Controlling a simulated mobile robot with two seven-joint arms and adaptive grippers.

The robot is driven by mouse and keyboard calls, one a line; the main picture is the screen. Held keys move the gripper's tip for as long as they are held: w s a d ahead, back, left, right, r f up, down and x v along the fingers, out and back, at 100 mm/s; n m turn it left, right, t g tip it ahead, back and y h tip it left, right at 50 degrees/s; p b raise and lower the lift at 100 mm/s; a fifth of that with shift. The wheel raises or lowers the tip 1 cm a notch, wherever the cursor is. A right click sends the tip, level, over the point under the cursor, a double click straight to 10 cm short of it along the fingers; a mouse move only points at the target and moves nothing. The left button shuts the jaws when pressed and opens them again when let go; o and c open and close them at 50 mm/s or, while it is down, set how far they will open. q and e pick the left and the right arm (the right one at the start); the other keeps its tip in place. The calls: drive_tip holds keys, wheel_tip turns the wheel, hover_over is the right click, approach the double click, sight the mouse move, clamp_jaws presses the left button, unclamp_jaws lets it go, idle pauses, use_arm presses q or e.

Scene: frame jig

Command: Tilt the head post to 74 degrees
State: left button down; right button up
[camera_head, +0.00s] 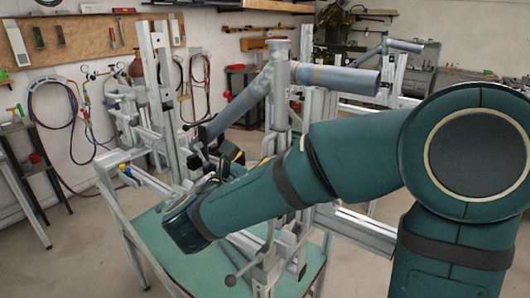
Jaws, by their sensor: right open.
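A frame jig of aluminium rails and posts stands on a green-topped bench (148,232). Grey tubes are mounted on it: an upright tube (279,85), a thick one reaching right (338,79) and one slanting down to the left (240,104). I cannot tell for sure which post is the head post, nor read its angle. My right arm crosses in front of the jig from the right. My right gripper (222,158) is open, beside the jig's middle behind my wrist. My forearm hides much of the jig's lower part, and contact is unclear. My left gripper is not in view.
A pegboard with tools (88,40) and coiled hoses (55,118) hang on the left wall. A small side table (22,130) stands at the left. Another jig stands behind at the right (390,75). Floor at the lower left is clear.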

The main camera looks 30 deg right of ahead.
sight(264, 152)
drive_tip(key=shift+x, duration=3.2)
clamp_jaws()
